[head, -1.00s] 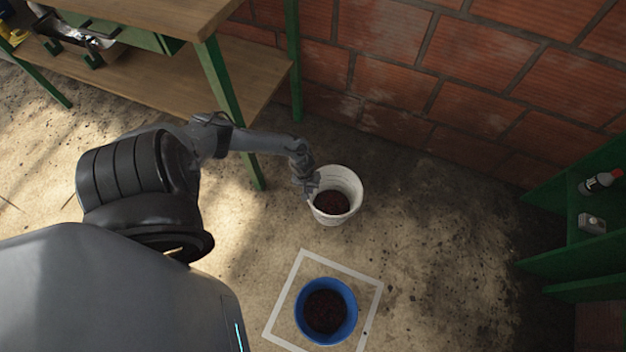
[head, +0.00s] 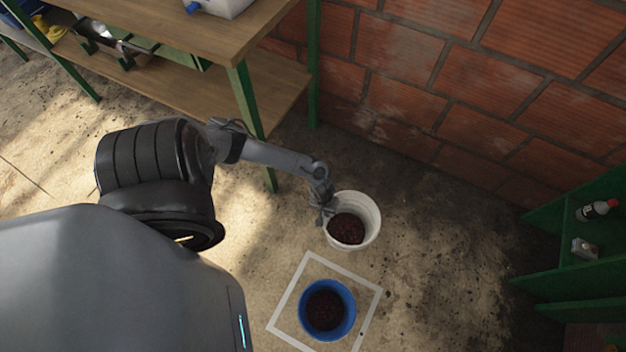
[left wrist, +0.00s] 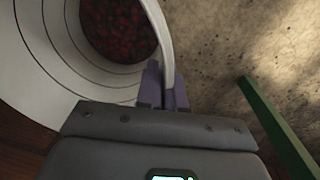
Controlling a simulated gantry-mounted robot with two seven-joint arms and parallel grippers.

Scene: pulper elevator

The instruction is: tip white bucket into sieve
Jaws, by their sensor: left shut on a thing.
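The white bucket (head: 369,208) stands near the brick wall with dark red contents at its bottom. My left gripper (head: 326,208) is at the bucket's left rim. In the left wrist view the white bucket (left wrist: 48,70) fills the upper left, with dark red pieces inside. There the left gripper (left wrist: 163,85) is shut on the bucket's rim. The bucket looks about upright; I cannot tell whether its base touches the floor. No sieve shows in these frames. My right gripper is not in view.
A blue bucket (head: 351,311) with dark red contents stands inside a white square outline (head: 290,283) on the floor. A wooden bench (head: 190,105) with green legs stands at the left. A green shelf (head: 560,268) stands at the right. Floor between is clear.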

